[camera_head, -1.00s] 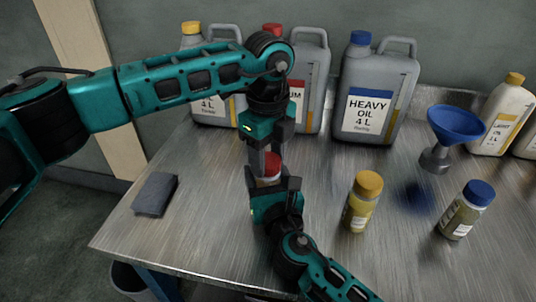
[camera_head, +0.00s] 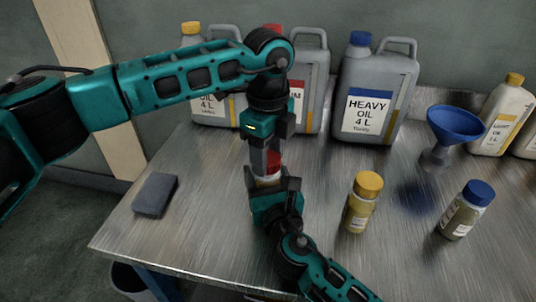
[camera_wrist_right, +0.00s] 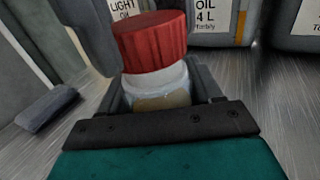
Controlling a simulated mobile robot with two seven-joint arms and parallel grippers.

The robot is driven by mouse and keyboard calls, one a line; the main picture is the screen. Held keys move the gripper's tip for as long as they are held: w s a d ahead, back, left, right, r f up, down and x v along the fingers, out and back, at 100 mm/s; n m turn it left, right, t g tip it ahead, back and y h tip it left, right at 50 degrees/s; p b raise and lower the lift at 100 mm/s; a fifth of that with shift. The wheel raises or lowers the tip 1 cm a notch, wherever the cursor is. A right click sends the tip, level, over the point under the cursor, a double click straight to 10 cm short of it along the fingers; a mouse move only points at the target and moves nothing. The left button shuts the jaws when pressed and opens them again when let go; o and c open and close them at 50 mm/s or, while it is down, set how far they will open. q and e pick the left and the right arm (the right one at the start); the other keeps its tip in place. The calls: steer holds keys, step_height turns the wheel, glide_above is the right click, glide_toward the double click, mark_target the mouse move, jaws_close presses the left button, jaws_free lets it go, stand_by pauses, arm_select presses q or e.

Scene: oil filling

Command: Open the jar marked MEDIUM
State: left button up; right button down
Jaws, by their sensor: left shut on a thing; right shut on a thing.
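A small jar with a red lid (camera_head: 275,160) is held upright between my two grippers in the head view. My left gripper (camera_head: 262,158) comes from above and is shut on the red lid. My right gripper (camera_head: 267,182) comes from below and is shut on the jar body. In the right wrist view the ribbed red lid (camera_wrist_right: 150,42) sits above the jar's pale neck (camera_wrist_right: 157,82), slightly tilted to it. A grey finger of my left gripper (camera_wrist_right: 88,38) is beside the lid. The jar's label is hidden.
Yellow-lidded (camera_head: 361,205) and blue-lidded jars (camera_head: 463,211) stand to the right on the metal table (camera_head: 205,235). A blue funnel (camera_head: 455,125) and HEAVY OIL can (camera_head: 370,95) are behind; a red-capped can (camera_head: 312,75) is partly hidden. A dark block (camera_head: 155,195) lies left.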

arm_select(q)
steer(key=shift+r, duration=0.85)
steer(key=shift+r, duration=0.1)
steer(key=shift+r, duration=1.9)
arm_select(e)
steer(key=shift+c, duration=0.6)
jaws_free()
steer(key=shift+s, duration=0.1)
